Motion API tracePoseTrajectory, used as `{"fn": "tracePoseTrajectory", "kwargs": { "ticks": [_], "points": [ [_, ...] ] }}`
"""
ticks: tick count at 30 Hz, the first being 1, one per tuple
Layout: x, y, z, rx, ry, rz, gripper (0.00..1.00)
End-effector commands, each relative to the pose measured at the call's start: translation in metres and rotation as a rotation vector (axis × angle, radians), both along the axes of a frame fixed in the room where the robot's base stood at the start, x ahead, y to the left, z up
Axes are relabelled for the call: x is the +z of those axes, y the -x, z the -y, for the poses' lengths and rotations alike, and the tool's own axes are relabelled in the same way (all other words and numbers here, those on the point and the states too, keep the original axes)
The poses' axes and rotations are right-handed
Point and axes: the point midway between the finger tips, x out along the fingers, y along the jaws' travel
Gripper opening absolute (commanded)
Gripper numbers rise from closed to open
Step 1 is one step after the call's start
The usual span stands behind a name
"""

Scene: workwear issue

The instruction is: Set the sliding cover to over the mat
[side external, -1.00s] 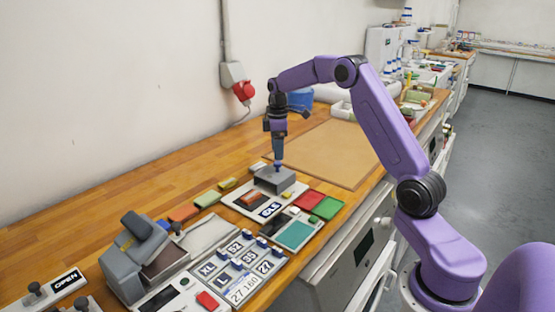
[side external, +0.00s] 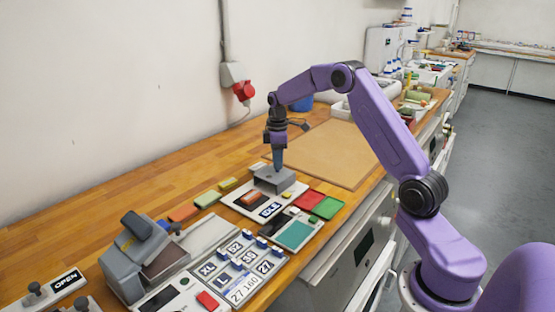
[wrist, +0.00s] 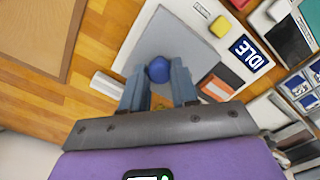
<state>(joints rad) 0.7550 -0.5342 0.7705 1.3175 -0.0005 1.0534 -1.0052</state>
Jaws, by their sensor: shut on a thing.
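The sliding cover (side external: 274,180) is a grey box-shaped hood on a pale panel (side external: 240,196), at the panel's far end in the side view. In the wrist view the cover (wrist: 178,38) is a flat grey plate with a round blue knob (wrist: 158,69). My gripper (side external: 277,168) points down at the cover's top. In the wrist view its fingers (wrist: 158,84) are shut on the knob, one on each side. A dark mat (side external: 245,201) with an orange piece (side external: 251,197) on it lies beside the cover, uncovered. What is under the cover is hidden.
An IDLE sign (side external: 270,209) and a yellow button (side external: 287,195) are on the same panel. Red (side external: 308,200) and green (side external: 327,208) pads lie to the right. Coloured blocks (side external: 207,199) line the left side. A brown board (side external: 325,152) lies behind.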

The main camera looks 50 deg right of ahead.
Motion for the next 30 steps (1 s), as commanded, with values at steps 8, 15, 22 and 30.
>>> {"fn": "tracePoseTrajectory", "kwargs": {
  "ticks": [8, 15, 22, 30],
  "points": [
    [0.001, -0.001, -0.06, 0.01, 0.0, 0.0, 0.0],
    [0.001, -0.001, -0.111, 0.005, -0.001, 0.002, 0.0],
    [0.001, -0.001, -0.121, 0.001, -0.001, 0.003, 0.0],
    [0.001, -0.001, -0.123, 0.004, -0.004, 0.002, 0.54]
  ]
}}
